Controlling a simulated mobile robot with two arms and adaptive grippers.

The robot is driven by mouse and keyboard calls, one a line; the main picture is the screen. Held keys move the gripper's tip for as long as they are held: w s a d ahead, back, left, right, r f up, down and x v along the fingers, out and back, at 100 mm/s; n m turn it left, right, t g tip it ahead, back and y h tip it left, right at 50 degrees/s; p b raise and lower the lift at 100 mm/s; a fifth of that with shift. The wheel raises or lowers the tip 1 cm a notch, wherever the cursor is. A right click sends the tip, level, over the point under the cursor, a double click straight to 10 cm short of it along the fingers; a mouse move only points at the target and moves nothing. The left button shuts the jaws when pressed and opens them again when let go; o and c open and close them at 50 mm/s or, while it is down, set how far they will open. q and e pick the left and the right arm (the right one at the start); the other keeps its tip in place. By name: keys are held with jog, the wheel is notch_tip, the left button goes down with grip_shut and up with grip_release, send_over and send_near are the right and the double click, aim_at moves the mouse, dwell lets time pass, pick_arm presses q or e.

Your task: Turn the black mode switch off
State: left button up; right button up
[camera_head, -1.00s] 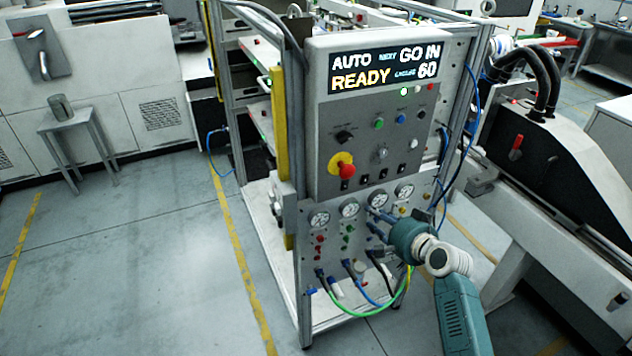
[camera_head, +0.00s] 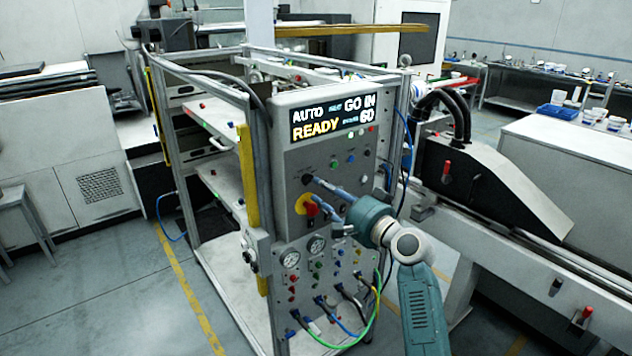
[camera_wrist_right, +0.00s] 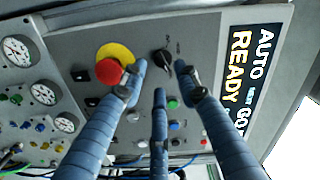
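The black mode switch (camera_wrist_right: 160,59) is a round knob on the grey control panel, beside the red emergency-stop button (camera_wrist_right: 108,71) on its yellow ring. In the head view the switch (camera_head: 307,178) is small and close to a fingertip. My right gripper (camera_head: 307,194) has blue fingers and reaches up to the panel front. In the wrist view its fingers (camera_wrist_right: 160,70) are spread, with the switch between the two outer tips. I cannot tell whether any finger touches it. The knob's exact angle is unclear. My left gripper is not in view.
The display (camera_head: 332,117) reads AUTO and READY. Green and blue buttons (camera_wrist_right: 173,103) sit close to the fingers. Pressure gauges (camera_head: 290,258) and cables (camera_head: 345,335) are on the lower panel. A yellow post (camera_head: 247,180) stands left of it; a black-covered machine (camera_head: 480,180) is at right.

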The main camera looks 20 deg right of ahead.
aim_at(307, 181)
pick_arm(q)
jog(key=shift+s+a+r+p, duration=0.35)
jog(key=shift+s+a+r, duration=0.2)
pick_arm(e)
jog(key=x, duration=0.3)
jog(key=shift+w+a, duration=0.2)
jog(key=shift+w, duration=0.05)
grip_shut()
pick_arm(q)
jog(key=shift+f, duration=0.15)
